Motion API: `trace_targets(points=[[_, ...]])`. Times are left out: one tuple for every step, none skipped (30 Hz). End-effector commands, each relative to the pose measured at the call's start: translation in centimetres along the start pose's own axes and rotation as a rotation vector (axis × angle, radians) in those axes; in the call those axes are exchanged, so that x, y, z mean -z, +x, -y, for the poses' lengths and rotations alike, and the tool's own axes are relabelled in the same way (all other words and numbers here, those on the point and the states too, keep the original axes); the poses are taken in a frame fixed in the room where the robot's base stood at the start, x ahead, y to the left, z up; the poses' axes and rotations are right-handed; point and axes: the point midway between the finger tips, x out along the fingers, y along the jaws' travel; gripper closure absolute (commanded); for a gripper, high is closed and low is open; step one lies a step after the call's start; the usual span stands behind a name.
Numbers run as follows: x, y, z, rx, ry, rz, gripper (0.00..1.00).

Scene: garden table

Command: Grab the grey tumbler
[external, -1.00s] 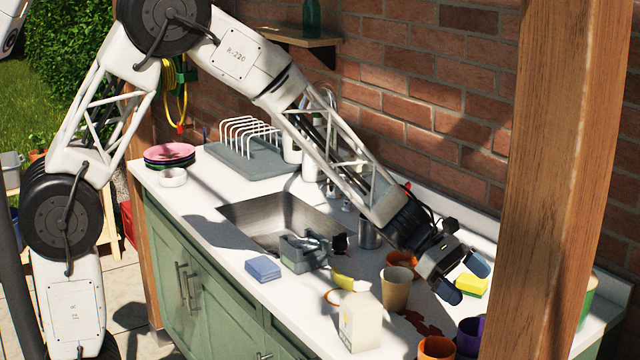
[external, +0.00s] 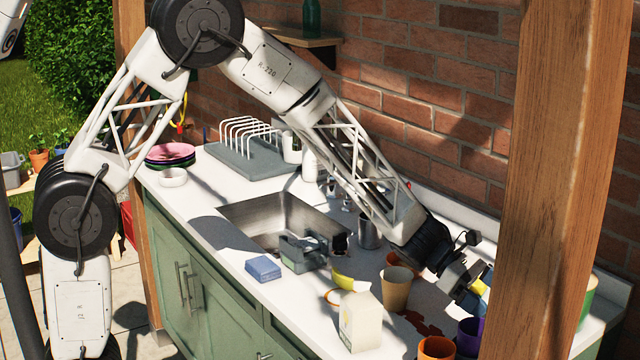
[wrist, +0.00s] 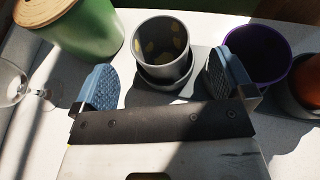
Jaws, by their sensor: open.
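The grey tumbler (wrist: 163,52) shows in the wrist view, its mouth open toward the camera and its inside speckled yellow. A second dark grey rim shows around its lower part; I cannot tell whether it sits in another vessel. My gripper (wrist: 162,80) is open, with one blue-padded finger on each side in the picture and the tumbler just beyond and between the fingertips. Contact cannot be made out. In the external view my gripper (external: 478,298) is over the right part of the counter, partly behind the wooden post, and the tumbler is hidden there.
A purple cup (wrist: 257,52) stands close by the right finger, with an orange pot (wrist: 307,78) beyond it. A green canister (wrist: 88,32) with a wooden lid stands at left, near a clear glass (wrist: 14,84). A tan cup (external: 396,288) and milk carton (external: 360,322) stand left of my gripper.

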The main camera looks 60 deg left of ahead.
Motion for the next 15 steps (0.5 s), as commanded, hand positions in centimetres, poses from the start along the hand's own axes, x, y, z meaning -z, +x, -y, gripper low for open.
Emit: trace_targets(points=[[0.01,0.37,0.02,0.001,0.000,0.000,0.00],[0.01,0.49,0.03,0.001,0.000,0.000,0.00],[0.01,0.59,0.03,0.001,0.000,0.000,0.00],[0.01,0.63,0.03,0.001,0.001,0.000,0.00],[0.01,0.63,0.03,0.001,0.001,0.000,0.00],[0.00,0.62,0.03,0.001,0.001,0.000,0.00],[0.01,0.61,0.03,0.001,0.001,0.000,0.00],[0.01,0.61,0.03,0.001,0.000,0.000,0.00],[0.01,0.60,0.04,0.001,0.000,0.000,0.00],[0.01,0.60,0.03,0.001,0.000,0.000,0.00],[0.02,0.60,0.04,0.001,0.000,0.000,0.00],[0.02,0.63,0.04,0.001,0.000,0.000,0.00],[0.02,0.67,0.04,0.001,0.000,0.000,0.00],[0.03,0.74,0.04,0.001,0.000,0.000,0.00],[0.04,0.89,0.05,0.002,0.001,0.000,0.00]])
